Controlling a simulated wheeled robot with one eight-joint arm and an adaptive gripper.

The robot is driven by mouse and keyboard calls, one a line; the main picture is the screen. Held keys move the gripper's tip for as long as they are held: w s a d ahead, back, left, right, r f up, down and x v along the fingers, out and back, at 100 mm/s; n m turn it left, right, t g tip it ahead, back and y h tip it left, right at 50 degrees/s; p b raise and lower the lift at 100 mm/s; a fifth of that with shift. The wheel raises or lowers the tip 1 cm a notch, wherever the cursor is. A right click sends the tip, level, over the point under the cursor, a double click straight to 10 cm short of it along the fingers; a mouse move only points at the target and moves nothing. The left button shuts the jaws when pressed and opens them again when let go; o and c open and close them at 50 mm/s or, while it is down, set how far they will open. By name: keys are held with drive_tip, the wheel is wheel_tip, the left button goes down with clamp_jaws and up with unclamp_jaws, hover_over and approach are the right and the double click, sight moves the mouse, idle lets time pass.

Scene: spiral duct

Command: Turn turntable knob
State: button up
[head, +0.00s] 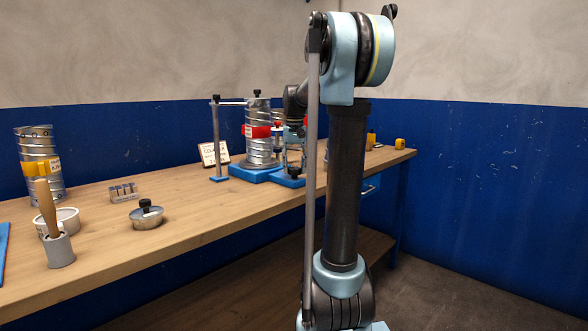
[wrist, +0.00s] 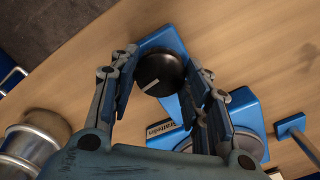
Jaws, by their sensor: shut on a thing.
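The black turntable knob (wrist: 160,74) is round with a pale line on its top, and sits on a blue base (wrist: 160,40). In the wrist view my gripper (wrist: 162,70) has one finger on each side of the knob and is shut on it. In the head view the knob (head: 294,171) is a small dark shape at the front of the blue turntable base (head: 255,173). A spiral metal duct (head: 259,148) with a red band stands upright on the turntable. My arm partly hides this area, and my gripper is hard to make out there.
A blue-footed post (head: 217,145) stands left of the duct. Along the wooden bench (head: 180,205) are another duct (head: 42,165), a lidded tin (head: 147,215), a white bowl (head: 68,220) and a brush in a grey cup (head: 60,250). Another metal cylinder (wrist: 35,140) shows at lower left in the wrist view.

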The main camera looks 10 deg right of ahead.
drive_tip(key=n, duration=0.4)
drive_tip(key=shift+n, duration=0.3)
drive_tip(key=n, duration=1.3)
drive_tip(key=shift+n, duration=0.4)
drive_tip(key=o, duration=1.1)
drive_tip(key=shift+w, duration=0.1)
drive_tip(key=shift+c, duration=0.2)
